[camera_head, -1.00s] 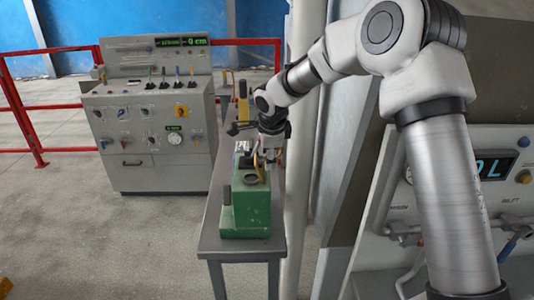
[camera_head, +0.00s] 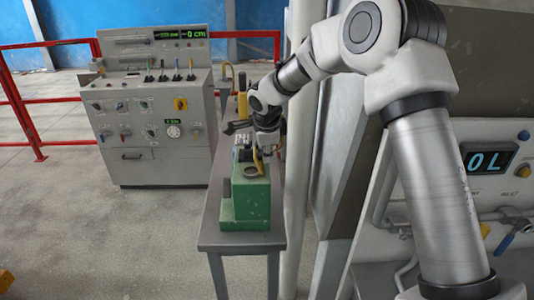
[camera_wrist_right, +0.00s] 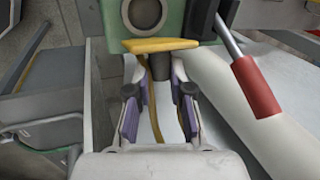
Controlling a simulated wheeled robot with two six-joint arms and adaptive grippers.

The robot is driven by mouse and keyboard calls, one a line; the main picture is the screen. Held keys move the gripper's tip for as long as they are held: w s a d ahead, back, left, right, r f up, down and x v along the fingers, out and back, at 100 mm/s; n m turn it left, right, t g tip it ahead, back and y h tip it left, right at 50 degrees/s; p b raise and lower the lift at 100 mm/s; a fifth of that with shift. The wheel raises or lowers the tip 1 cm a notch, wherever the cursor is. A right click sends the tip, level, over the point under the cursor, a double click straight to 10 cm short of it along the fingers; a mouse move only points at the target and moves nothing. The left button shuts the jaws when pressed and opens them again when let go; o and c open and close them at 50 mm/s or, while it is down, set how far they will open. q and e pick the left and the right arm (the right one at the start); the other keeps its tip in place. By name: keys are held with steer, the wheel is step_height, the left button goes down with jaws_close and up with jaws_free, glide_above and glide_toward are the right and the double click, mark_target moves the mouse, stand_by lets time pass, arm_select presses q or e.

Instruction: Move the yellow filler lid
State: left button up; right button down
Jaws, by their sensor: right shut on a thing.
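The yellow filler lid (camera_head: 259,161) stands tilted up beside the round filler opening (camera_head: 251,171) on top of a green machine (camera_head: 246,203). My right gripper (camera_head: 265,148) is above the machine at the lid. In the right wrist view the yellow lid (camera_wrist_right: 160,45) lies across the fingertips of my right gripper (camera_wrist_right: 158,72), which is shut on it. A dark piece shows between the fingers there. The round opening (camera_wrist_right: 145,12) is just beyond the lid. The exact contact is small and partly hidden. My left gripper is not in view.
The green machine stands on a narrow grey table (camera_head: 245,240). A dark lever with a red grip (camera_wrist_right: 257,87) is close to the right of my fingers. A grey control console (camera_head: 157,120) stands left, before red rails. A panel with a display (camera_head: 487,160) is at right.

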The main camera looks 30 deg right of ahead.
steer(key=h+b, duration=0.1)
steer(key=w+a+g+h+b, duration=0.1)
steer(key=b, duration=0.1)
steer(key=shift+w+a+n+h, duration=0.1)
steer(key=shift+a+n+h, duration=0.2)
steer(key=shift+h, duration=0.1)
steer(key=a+g+h+b, duration=0.1)
steer(key=w+g+h+b, duration=0.1)
steer(key=h, duration=0.1)
steer(key=shift+a+f+n, duration=0.15)
steer(key=shift+a+n, duration=0.25)
steer(key=h+b, duration=0.1)
steer(key=a+f+g+h+b, duration=0.1)
steer(key=h, duration=0.1)
steer(key=shift+w+a+f+n+g, duration=0.1)
steer(key=shift+w+a+n+g, duration=0.1)
steer(key=shift+w+n+g, duration=0.15)
steer(key=shift+w+a+f+n+g+h+b, duration=0.2)
steer(key=shift+a+f+n+g+h+b, duration=0.1)
steer(key=shift+h+b, duration=0.5)
steer(key=shift+w+a+f+n+g+h+b, duration=0.15)
steer(key=shift+a+f+g+h+b, duration=0.15)
steer(key=shift+h+b, duration=0.45)
steer(key=c, duration=1)
jaws_free()
steer(key=shift+c, duration=0.2)
